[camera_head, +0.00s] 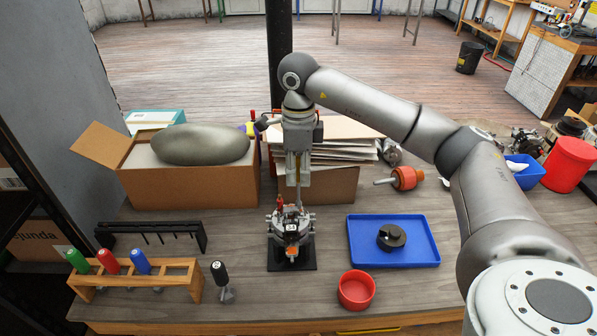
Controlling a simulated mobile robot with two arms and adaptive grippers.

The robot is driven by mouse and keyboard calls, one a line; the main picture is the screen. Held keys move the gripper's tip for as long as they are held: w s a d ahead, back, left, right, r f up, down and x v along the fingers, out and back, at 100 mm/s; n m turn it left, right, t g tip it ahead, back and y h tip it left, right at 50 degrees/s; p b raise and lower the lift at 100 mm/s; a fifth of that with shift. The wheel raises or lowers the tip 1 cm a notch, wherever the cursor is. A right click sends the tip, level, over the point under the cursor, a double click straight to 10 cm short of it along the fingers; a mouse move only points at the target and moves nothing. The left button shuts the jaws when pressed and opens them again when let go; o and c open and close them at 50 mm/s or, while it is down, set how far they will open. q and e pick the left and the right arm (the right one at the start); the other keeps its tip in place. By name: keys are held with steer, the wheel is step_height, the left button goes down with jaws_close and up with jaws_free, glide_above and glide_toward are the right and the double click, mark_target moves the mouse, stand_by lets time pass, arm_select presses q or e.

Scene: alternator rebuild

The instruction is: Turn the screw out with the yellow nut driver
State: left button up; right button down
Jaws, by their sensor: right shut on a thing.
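My right gripper (298,172) points straight down above the alternator and is shut on a tool, apparently the yellow nut driver. A thin grey shaft (298,193) runs down from between the fingers towards the top of the alternator. The fingers hide the handle, so I cannot make out its yellow colour. The alternator (290,222) stands upright on a black base plate (292,262), with a small red part on its upper left. The screw is too small to tell, and I cannot see whether the shaft's tip touches it. My left gripper is out of view.
A blue tray (412,254) with a dark round part and a red bowl (356,290) are to the right. An open cardboard box (190,187) is behind left.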

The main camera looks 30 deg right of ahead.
steer(key=n+b, duration=0.1)
steer(key=n, duration=1.1)
steer(key=n+b, duration=0.1)
steer(key=n, duration=0.1)
steer(key=shift+n, duration=0.3)
steer(key=n, duration=0.7)
steer(key=shift+b, duration=0.3)
steer(key=n, duration=0.8)
steer(key=shift+b, duration=0.3)
steer(key=shift+r, duration=0.3)
